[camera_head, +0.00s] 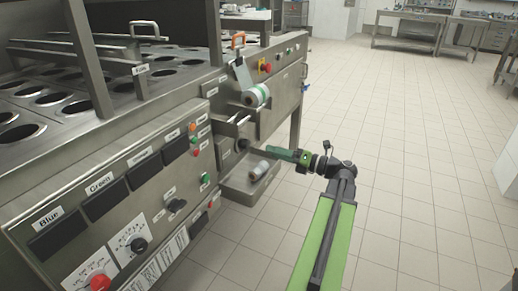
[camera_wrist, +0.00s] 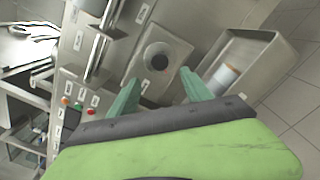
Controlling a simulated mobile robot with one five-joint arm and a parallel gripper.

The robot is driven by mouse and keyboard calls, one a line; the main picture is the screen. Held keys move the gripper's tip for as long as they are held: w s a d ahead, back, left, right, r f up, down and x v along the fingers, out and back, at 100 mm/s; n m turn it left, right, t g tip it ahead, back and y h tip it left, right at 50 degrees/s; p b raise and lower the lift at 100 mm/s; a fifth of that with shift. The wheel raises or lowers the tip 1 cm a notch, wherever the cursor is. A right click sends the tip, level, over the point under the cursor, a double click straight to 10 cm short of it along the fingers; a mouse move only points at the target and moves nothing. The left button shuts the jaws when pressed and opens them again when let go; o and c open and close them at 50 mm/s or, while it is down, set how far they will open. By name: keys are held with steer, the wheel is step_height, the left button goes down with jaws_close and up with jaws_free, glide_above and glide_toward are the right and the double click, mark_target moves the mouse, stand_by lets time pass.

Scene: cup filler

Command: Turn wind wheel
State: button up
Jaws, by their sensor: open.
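A round black knob or wheel with a grey centre (camera_wrist: 158,56) sits on a square metal plate on the machine's side in the wrist view. It looks like the wind wheel, though I see no label naming it. In the head view it shows as a small dark round part (camera_head: 242,145). My gripper (camera_wrist: 156,80) is open and empty, its two green fingers spread on either side just below the wheel in the picture. I see no contact with the wheel. In the head view my gripper (camera_head: 268,150) points left towards the machine.
The steel cup filler (camera_head: 130,140) fills the left side. A film roll (camera_head: 256,95) hangs above my gripper. Another roll (camera_head: 259,170) lies in a tray (camera_wrist: 262,62) below, right of the wheel in the wrist view.

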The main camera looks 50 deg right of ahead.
steer(key=v, duration=0.7)
steer(key=shift+s, duration=0.1)
